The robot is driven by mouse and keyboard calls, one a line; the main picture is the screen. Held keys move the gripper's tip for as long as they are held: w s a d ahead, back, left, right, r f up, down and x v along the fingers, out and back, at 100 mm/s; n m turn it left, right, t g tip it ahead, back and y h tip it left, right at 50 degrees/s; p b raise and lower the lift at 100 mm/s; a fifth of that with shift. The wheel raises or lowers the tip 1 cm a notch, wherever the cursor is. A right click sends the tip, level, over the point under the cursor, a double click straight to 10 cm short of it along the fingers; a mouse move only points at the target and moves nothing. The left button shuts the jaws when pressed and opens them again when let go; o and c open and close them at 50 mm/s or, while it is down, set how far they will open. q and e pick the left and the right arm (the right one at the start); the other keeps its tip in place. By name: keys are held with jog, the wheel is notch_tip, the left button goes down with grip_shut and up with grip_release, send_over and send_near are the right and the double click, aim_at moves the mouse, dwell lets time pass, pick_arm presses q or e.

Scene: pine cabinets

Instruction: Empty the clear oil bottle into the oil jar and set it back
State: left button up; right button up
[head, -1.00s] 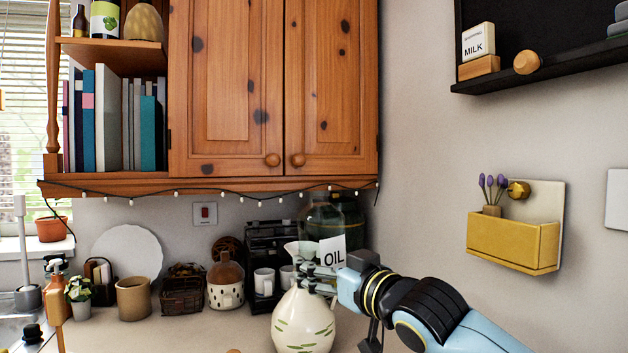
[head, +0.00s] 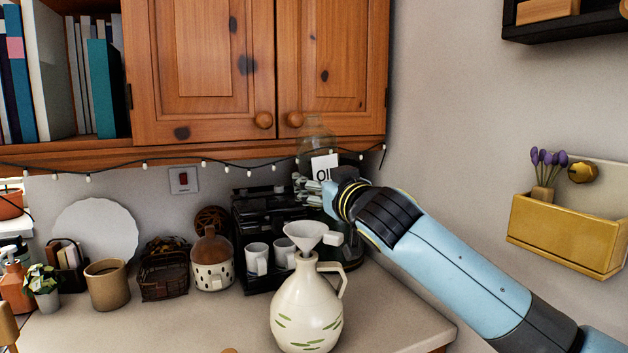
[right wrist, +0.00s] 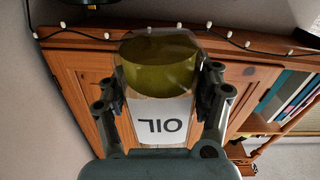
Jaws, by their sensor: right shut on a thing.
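My right gripper (head: 312,188) is shut on the clear oil bottle (head: 318,135), above the counter in the head view. The bottle looks upright, with a white OIL label (head: 322,168). In the right wrist view, which is upside down, yellow-green oil (right wrist: 158,62) lies in the bottle's lower end between the fingers (right wrist: 165,105). A cream jar with green leaf marks (head: 305,310) stands on the counter below, with a white funnel (head: 306,236) in its neck. The bottle is higher than the funnel and not tilted over it. My left gripper is not in view.
A dark green glass vessel (head: 352,245) stands behind the jar, partly hidden by my arm. A black rack with white mugs (head: 257,258) is left of it. The pine cabinet (head: 250,70) with a light string hangs close above. Counter right of the jar is clear.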

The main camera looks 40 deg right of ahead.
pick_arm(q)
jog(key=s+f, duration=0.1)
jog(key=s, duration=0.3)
pick_arm(e)
jog(key=shift+s+d+f+n+b, duration=0.3)
jog(key=shift+d+f+n+b, duration=0.1)
jog(key=shift+d+f+n, duration=0.4)
jog(key=s+d+f+n, duration=0.2)
jog(key=d+n, duration=0.6)
jog(key=n, duration=0.3)
pick_arm(q)
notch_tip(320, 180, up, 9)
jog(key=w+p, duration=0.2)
jog(key=p, duration=0.7)
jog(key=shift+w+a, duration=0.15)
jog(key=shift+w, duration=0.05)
pick_arm(e)
jog(key=w+a+r+n, duration=0.1)
jog(key=a+r+n, duration=0.4)
jog(key=n, duration=0.8)
jog(key=shift+w+a+r+n, duration=0.2)
jog(key=shift+r+n, duration=0.1)
jog(key=shift+r, duration=1.55)
